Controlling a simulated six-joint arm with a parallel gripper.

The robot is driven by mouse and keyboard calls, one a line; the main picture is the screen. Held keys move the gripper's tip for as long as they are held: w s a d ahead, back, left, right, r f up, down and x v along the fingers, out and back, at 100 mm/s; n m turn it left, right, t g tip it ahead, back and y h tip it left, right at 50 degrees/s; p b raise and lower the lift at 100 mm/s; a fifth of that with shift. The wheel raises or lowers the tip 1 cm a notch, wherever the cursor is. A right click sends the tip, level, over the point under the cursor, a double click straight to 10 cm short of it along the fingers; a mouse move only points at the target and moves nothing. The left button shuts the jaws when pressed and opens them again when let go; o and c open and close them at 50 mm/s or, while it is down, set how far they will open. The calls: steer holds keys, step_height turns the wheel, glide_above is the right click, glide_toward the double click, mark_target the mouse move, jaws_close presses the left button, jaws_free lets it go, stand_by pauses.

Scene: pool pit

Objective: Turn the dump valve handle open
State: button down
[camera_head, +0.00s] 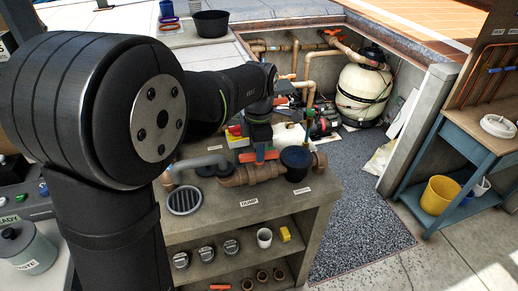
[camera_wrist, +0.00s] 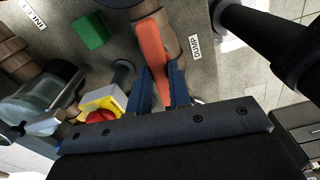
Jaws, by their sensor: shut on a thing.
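The dump valve handle is an orange-red lever (camera_wrist: 152,48) in the wrist view. It runs down from a brown pipe (camera_wrist: 171,41) to between my gripper's blue fingers. My gripper (camera_wrist: 160,90) is shut on the handle, with one finger on each side. In the head view my gripper (camera_head: 259,150) is low over the brown valve pipe (camera_head: 238,178) on the concrete bench, and a bit of the orange handle (camera_head: 272,155) shows beside the fingers. The DUMP label (camera_head: 248,203) is on the bench front of the pipe; it also shows in the wrist view (camera_wrist: 195,47). The handle's exact angle to the pipe is unclear.
A black-capped fitting (camera_head: 296,160) stands close right of the handle. A round drain grate (camera_head: 184,201) lies at the bench's left. In the wrist view a yellow box with a red knob (camera_wrist: 101,108) and a green block (camera_wrist: 91,31) are left of my fingers.

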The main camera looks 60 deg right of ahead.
steer(key=shift+n, duration=0.6)
steer(key=c, duration=1.3)
jaws_free()
step_height(320, 180, up, 18)
steer(key=shift+f, duration=0.25)
step_height(320, 180, down, 18)
steer(key=shift+r, duration=0.2)
